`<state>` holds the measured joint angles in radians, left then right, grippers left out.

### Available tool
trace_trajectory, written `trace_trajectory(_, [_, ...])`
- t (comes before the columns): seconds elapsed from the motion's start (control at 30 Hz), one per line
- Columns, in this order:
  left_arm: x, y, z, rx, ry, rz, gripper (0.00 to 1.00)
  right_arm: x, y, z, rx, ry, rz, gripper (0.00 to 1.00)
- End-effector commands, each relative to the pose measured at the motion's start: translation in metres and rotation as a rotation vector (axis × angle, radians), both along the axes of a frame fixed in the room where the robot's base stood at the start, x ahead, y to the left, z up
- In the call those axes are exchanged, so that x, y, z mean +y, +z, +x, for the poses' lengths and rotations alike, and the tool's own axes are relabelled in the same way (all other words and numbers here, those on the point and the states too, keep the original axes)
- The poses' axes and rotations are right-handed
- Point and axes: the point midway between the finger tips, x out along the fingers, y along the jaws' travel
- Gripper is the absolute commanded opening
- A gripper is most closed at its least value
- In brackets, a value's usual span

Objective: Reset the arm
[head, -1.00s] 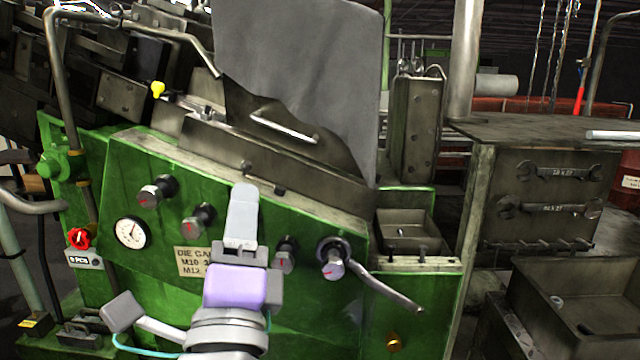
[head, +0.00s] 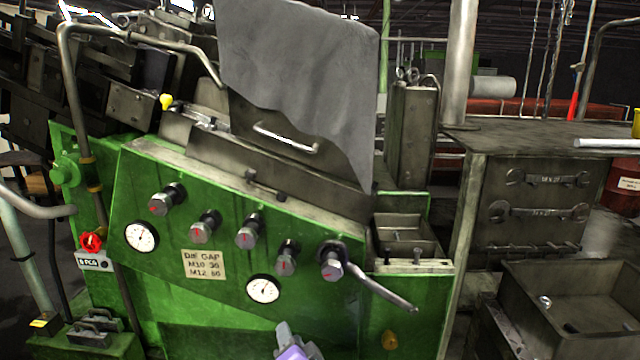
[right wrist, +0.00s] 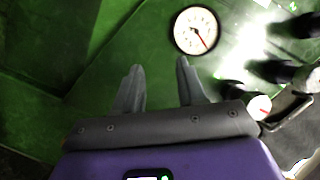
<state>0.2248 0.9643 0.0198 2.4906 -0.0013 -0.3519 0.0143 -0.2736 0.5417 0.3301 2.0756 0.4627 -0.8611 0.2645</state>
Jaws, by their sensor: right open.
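My right gripper shows at the bottom edge of the head view (head: 290,342), low in front of the green machine panel (head: 215,285). In the right wrist view its two grey fingers (right wrist: 160,88) stand apart with nothing between them. A white dial gauge (right wrist: 196,30) lies beyond the fingertips in that view. Most of my right arm is out of the head view. My left gripper is not in view.
The panel carries several knobs (head: 248,231), two gauges, a die gap label (head: 205,264) and a projecting lever (head: 382,291). A small tray (head: 403,232) sits right of it. A larger metal bin (head: 575,300) stands at the lower right.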

Motion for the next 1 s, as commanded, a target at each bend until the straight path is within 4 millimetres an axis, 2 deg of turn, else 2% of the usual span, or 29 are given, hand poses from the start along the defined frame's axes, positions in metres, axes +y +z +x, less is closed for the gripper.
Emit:
trace_trajectory(0.03, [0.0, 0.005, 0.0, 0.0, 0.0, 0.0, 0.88, -0.015, -0.041, 0.0, 0.077, 0.016, -0.068, 0.4])
trace_trajectory(0.1, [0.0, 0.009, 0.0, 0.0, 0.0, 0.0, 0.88, -0.032, -0.091, -0.006, 0.173, 0.05, -0.151, 0.4])
trace_trajectory(0.17, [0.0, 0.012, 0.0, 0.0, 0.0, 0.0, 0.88, -0.048, -0.133, -0.017, 0.261, 0.084, -0.217, 0.4])
trace_trajectory(0.2, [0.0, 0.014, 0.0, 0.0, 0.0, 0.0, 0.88, -0.059, -0.16, -0.028, 0.322, 0.11, -0.255, 0.4])
trace_trajectory(0.27, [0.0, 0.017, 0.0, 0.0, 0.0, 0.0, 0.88, -0.076, -0.199, -0.047, 0.413, 0.151, -0.308, 0.4])
trace_trajectory(0.3, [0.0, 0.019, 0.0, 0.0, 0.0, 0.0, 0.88, -0.087, -0.223, -0.063, 0.479, 0.18, -0.338, 0.4])
trace_trajectory(0.37, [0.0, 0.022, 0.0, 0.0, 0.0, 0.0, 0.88, -0.103, -0.257, -0.09, 0.574, 0.23, -0.378, 0.4])
trace_trajectory(0.4, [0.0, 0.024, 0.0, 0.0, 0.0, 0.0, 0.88, -0.112, -0.277, -0.111, 0.64, 0.266, -0.398, 0.4])
trace_trajectory(0.5, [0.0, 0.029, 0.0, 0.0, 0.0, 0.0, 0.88, -0.134, -0.318, -0.166, 0.795, 0.36, -0.433, 0.4])
trace_trajectory(0.6, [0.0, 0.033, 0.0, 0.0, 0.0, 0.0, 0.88, -0.148, -0.343, -0.216, 0.921, 0.445, -0.443, 0.4])
trace_trajectory(0.73, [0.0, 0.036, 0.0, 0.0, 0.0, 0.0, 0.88, -0.158, -0.357, -0.263, 1.027, 0.527, -0.439, 0.4])
trace_trajectory(0.83, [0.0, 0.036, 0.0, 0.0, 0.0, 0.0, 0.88, -0.16, -0.361, -0.28, 1.061, 0.559, -0.436, 0.4])
trace_trajectory(1.0, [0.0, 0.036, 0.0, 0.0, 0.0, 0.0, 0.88, -0.161, -0.362, -0.284, 1.071, 0.567, -0.434, 0.4])
